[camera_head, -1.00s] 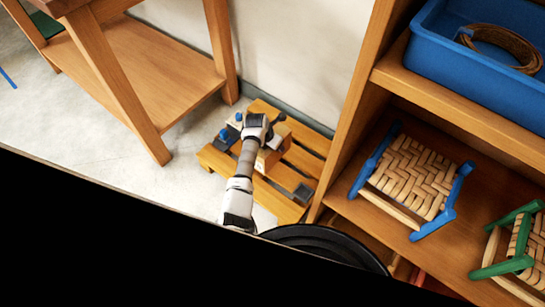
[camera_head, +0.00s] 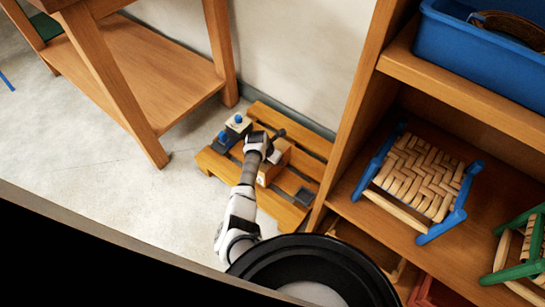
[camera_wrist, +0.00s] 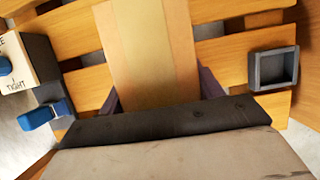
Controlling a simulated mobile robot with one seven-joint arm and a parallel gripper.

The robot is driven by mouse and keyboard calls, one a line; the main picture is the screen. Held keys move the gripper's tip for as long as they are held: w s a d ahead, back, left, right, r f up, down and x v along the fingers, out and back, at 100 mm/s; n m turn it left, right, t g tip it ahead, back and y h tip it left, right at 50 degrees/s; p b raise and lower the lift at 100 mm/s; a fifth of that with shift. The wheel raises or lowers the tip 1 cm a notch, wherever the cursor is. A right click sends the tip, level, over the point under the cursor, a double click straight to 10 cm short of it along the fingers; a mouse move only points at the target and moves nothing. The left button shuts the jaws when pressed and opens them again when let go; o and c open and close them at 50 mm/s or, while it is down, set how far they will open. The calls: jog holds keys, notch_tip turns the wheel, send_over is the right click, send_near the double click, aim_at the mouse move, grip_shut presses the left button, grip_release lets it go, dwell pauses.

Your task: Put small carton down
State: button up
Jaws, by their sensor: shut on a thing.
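The small carton (camera_head: 277,163) is a tan cardboard box at the wooden pallet on the floor. It also shows in the wrist view (camera_wrist: 150,50), upper middle, with a paler stripe down it. My gripper (camera_wrist: 162,92) is shut on the carton, with a grey finger along each side of it. In the head view my arm comes down from the near side and partly hides the carton. The slatted wooden pallet (camera_head: 290,112) lies below. I cannot tell whether the carton touches the slats.
A pale box with a blue knob (camera_head: 238,124) and a dark block with a blue part (camera_head: 223,141) are left of the carton. A grey square tray (camera_wrist: 273,68) lies right. A wooden shelf unit (camera_head: 350,130) stands close right; a wooden table (camera_head: 150,65) stands left.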

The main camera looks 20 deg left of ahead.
jog(key=o, duration=1.2)
jog(key=p+v, duration=0.5)
jog(key=p, duration=0.2)
jog(key=p+v, duration=0.6)
jog(key=p, duration=0.1)
jog(key=shift+w+d+p, duration=0.1)
jog(key=shift+w+p, duration=0.15)
jog(key=shift+p, duration=0.05)
jog(key=shift+s+r+p, duration=0.35)
jog(key=shift+r+p, duration=0.3)
jog(key=shift+p, duration=0.4)
